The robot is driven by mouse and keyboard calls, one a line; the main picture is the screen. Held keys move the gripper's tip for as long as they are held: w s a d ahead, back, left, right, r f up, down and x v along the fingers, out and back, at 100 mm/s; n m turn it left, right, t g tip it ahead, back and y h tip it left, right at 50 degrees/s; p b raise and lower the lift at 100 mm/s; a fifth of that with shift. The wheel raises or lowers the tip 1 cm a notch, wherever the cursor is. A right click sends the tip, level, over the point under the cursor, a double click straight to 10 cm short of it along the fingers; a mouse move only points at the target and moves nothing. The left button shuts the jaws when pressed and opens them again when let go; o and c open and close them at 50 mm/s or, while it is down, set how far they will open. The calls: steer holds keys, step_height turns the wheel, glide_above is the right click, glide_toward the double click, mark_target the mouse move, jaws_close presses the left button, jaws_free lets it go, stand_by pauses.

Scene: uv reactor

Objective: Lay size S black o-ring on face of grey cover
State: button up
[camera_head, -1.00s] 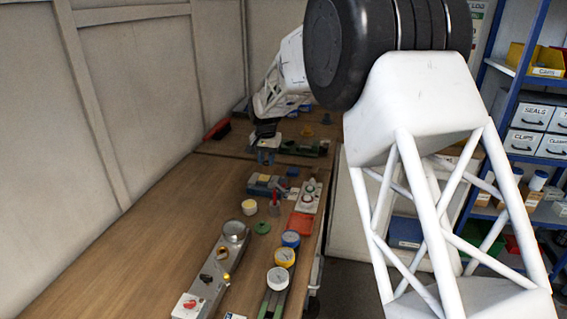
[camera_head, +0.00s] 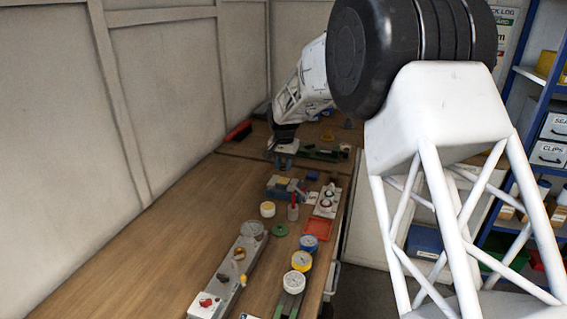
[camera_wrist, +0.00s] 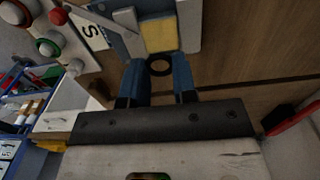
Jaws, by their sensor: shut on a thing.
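My gripper (camera_wrist: 158,72) has blue fingers, shut on a small black o-ring (camera_wrist: 160,66) that shows between the fingertips in the wrist view. In the head view my gripper (camera_head: 284,154) is over the far part of the bench, and the ring is too small to make out. A label with an S (camera_wrist: 92,31) lies just beyond the fingers, left of a blue-grey block. A grey round part (camera_head: 254,230), possibly the grey cover, sits at the far end of a long grey housing (camera_head: 230,268), nearer the camera and well away from my gripper.
The blue-grey block with a yellow pad (camera_wrist: 159,34) is close to my fingertips. A yellow-topped jar (camera_head: 267,209), green ring (camera_head: 279,230), red tray (camera_head: 318,229) and several round gauges (camera_head: 301,261) stand along the bench's right. The bench's left side (camera_head: 170,250) is clear.

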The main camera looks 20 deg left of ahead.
mark_target(283, 181)
steer(key=shift+f, duration=2.2)
steer(key=o, duration=1.3)
steer(key=shift+r, duration=0.15)
steer(key=shift+r, duration=2.8)
